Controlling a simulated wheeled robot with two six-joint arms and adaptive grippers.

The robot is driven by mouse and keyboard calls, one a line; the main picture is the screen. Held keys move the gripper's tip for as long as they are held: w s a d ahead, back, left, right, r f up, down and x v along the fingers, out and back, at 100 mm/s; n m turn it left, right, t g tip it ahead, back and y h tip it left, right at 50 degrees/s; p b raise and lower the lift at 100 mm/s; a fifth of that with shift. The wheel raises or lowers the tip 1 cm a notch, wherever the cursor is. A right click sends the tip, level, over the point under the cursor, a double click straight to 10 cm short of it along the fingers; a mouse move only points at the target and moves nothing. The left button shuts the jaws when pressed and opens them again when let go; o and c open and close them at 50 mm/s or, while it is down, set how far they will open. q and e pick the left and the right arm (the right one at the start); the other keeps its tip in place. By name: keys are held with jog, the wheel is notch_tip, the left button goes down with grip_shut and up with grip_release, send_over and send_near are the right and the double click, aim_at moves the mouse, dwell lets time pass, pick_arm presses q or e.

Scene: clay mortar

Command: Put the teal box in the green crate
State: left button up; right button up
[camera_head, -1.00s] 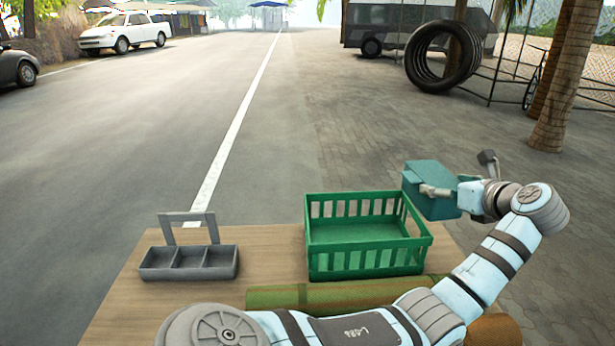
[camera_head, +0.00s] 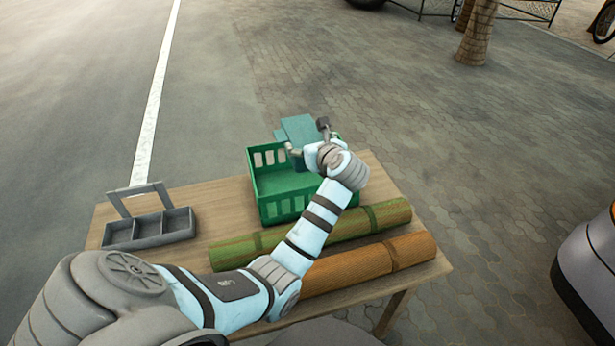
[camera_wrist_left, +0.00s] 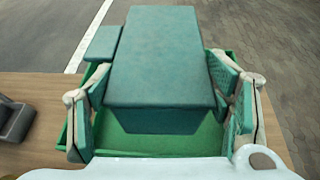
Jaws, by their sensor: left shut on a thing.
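The teal box (camera_head: 299,129) is held by my left gripper (camera_head: 308,151) over the back right part of the green crate (camera_head: 272,186). In the left wrist view the teal box (camera_wrist_left: 162,58) fills the middle, between the two fingers of my left gripper (camera_wrist_left: 160,105), which is shut on it. The green floor of the crate (camera_wrist_left: 190,137) shows below the box. The box hides part of the crate's far side, and my arm covers its right side in the head view. My right gripper is not in view.
A grey caddy with compartments (camera_head: 150,228) stands on the wooden table (camera_head: 225,192) left of the crate. A green roll (camera_head: 240,250) and an orange roll (camera_head: 360,262) lie along the front. Paved ground surrounds the table.

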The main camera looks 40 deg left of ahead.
pick_arm(q)
notch_tip(320, 180, down, 10)
jog(key=b, duration=0.2)
jog(key=shift+b, duration=0.3)
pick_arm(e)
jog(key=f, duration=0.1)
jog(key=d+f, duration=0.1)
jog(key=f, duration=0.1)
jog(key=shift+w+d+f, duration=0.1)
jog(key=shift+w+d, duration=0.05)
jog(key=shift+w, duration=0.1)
